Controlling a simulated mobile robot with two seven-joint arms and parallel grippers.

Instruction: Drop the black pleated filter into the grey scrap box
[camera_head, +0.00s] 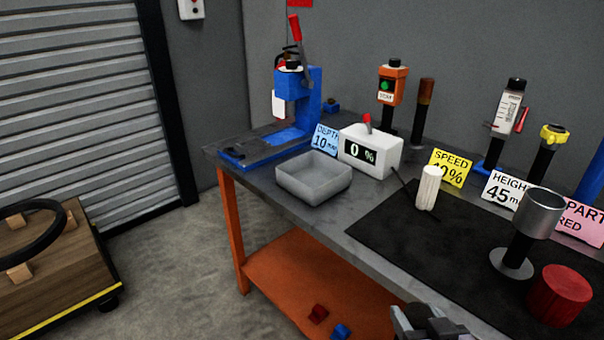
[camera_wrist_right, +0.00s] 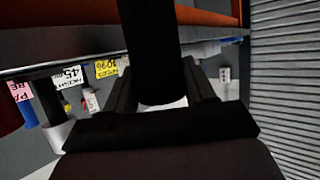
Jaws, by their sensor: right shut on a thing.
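My right gripper (camera_head: 428,322) shows at the bottom edge of the head view, in front of the bench. In the right wrist view its two fingers (camera_wrist_right: 162,88) are shut on a dark cylinder, the black filter (camera_wrist_right: 153,50), whose pleats are too dark to make out. The grey scrap box (camera_head: 298,187) is an open, shallow tray on the bench's left half. It looks empty and is well to the left of and beyond the right gripper. My left gripper is not in view.
A white filter (camera_head: 428,188) and a red filter (camera_head: 560,295) stand on the black mat (camera_head: 385,232). A silver cup on a black stem (camera_head: 520,250) stands near the red one. Behind the box are a blue press (camera_head: 297,100) and a white display box (camera_head: 371,150).

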